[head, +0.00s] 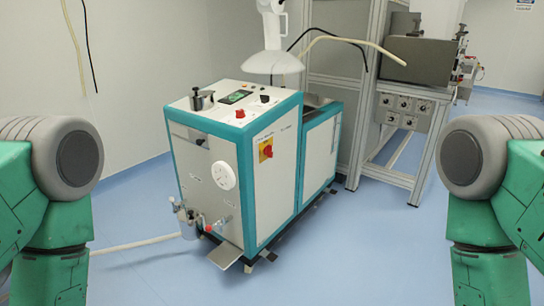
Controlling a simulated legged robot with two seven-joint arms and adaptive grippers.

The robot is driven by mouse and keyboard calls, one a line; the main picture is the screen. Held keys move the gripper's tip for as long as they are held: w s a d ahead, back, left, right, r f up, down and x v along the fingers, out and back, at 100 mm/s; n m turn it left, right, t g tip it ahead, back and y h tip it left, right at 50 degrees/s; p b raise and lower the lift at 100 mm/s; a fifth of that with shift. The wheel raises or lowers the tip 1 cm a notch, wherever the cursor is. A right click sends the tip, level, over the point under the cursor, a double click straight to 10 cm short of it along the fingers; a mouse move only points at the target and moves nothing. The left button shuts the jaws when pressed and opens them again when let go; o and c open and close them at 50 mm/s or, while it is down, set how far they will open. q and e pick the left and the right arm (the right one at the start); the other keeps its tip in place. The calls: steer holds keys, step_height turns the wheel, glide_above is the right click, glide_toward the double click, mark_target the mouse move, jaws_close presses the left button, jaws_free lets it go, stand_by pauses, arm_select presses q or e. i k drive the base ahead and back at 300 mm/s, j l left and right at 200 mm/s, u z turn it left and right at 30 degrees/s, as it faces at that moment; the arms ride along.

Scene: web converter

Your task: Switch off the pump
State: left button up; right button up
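The pump is likely the white cabinet (215,165) with teal edges, standing on the floor in the middle of the head view. A red rotary switch on a yellow plate (266,150) sits on its right-hand side face. Its knob position is too small to read. The top panel carries a small green display (236,97), a red button (240,114) and several small knobs. My two arms show only as green and grey links at the left and right edges. Neither gripper is in view.
A metal frame (352,180) with a grey control box (402,112) stands behind on the right. A white lamp-shaped hood (272,62) hangs over the cabinet. A pale hose (135,245) runs along the floor at left. The blue floor in front is clear.

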mark_target(264, 99)
steer(key=i+j, duration=0.1)
steer(key=i, duration=0.6)
steer(key=i+j+z, duration=0.1)
steer(key=i, duration=0.55)
steer(key=i+j, duration=0.2)
steer(key=i, duration=0.5)
